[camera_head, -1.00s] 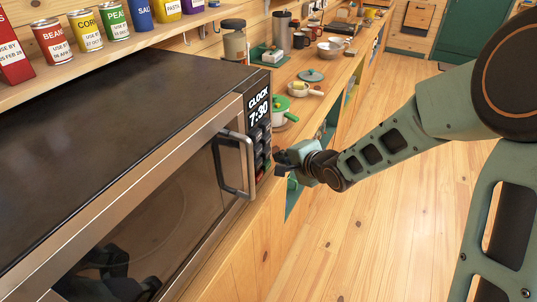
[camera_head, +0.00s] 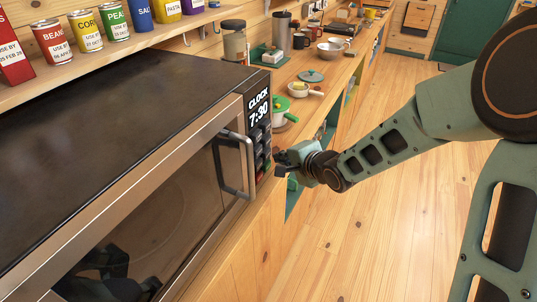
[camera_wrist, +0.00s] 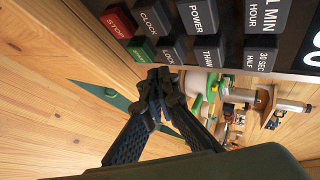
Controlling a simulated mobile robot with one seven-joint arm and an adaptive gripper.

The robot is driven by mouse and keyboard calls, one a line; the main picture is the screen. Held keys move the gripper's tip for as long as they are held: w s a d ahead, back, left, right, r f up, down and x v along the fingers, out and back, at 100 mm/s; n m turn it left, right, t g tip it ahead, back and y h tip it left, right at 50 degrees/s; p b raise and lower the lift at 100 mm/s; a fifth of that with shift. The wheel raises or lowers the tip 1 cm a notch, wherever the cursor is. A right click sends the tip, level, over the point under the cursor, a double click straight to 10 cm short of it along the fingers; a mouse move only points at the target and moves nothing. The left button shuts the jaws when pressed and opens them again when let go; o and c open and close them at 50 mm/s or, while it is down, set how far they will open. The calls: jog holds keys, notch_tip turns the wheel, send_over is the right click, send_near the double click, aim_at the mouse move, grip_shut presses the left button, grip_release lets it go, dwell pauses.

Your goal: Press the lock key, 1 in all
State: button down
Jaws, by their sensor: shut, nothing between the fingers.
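The grey lock key (camera_wrist: 172,50) sits on the microwave's key panel in the wrist view, between a green key (camera_wrist: 142,50) and the thaw key (camera_wrist: 209,53). The clock key (camera_wrist: 153,19) is beside it, on the row above in the picture. My gripper (camera_wrist: 160,77) is shut and empty. Its fingertips are just below the lock key in the wrist view; I cannot tell whether they touch it. In the head view my gripper (camera_head: 282,164) is at the lower right of the key panel (camera_head: 258,137), and the lock key cannot be made out there.
The microwave (camera_head: 110,110) has a protruding door handle (camera_head: 235,165) left of the keys. Its display (camera_head: 259,108) reads CLOCK 7:30. The red stop key (camera_wrist: 118,20) is near the lock key. Open floor lies right.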

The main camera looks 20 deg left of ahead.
jog(key=shift+a, duration=0.1)
jog(key=shift+a, duration=0.35)
jog(key=shift+a, duration=0.4)
dwell(0.8)
jog(key=shift+d, duration=0.1)
jog(key=shift+d+p, duration=0.5)
jog(key=shift+d, duration=0.2)
jog(key=shift+s+d+p, duration=0.2)
jog(key=shift+d+p, duration=1.35)
jog(key=shift+d, duration=0.95)
jog(key=shift+w, duration=0.1)
